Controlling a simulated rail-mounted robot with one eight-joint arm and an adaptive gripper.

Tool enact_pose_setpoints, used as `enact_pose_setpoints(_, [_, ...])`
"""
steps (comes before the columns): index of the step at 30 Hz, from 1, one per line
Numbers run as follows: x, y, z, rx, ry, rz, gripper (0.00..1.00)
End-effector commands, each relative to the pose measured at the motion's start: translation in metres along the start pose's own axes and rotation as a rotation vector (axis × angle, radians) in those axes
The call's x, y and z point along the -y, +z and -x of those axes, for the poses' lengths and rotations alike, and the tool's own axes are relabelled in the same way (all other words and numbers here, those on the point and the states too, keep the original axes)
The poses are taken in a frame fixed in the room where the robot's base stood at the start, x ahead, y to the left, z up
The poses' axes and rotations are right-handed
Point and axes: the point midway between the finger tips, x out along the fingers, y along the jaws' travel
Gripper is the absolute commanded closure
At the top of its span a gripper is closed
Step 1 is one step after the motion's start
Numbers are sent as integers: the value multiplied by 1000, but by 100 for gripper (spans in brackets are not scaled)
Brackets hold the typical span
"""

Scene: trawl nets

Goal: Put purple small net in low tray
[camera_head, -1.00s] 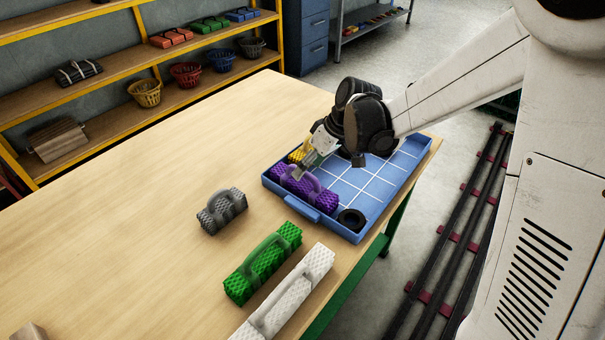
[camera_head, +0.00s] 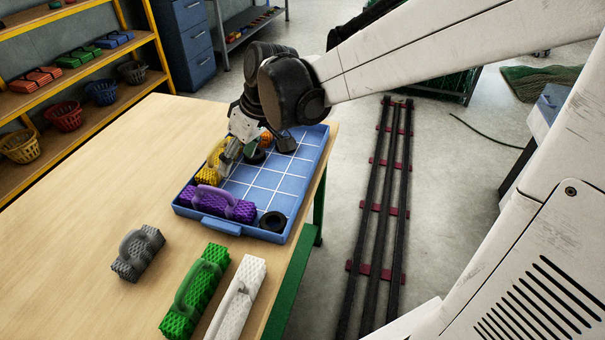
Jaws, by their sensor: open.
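The purple net (camera_head: 225,204) is a textured block with an arched handle. It lies in the low blue tray (camera_head: 222,227), along the tray's near wall. My gripper (camera_head: 225,160) is open, beyond the purple net and apart from it. Its fingers are close beside the yellow net (camera_head: 210,172) in the tray; I cannot tell whether they touch it. The fingertips are partly hidden.
A black ring (camera_head: 272,222) lies in the tray's near right corner. An orange item (camera_head: 266,138) is farther back, partly hidden. Grey (camera_head: 138,254), green (camera_head: 195,292) and white (camera_head: 238,300) nets lie on the table (camera_head: 100,190). The tray's right middle is clear.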

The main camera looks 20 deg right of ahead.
Motion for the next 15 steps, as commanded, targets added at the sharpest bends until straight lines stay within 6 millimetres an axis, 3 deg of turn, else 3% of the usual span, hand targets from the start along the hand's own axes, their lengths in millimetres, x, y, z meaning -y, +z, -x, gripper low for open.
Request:
enact_pose_setpoints(6, [10,39,44,-39,113,-130,40])
enact_pose_setpoints(15, [22,97,86,-120,255,-299,40])
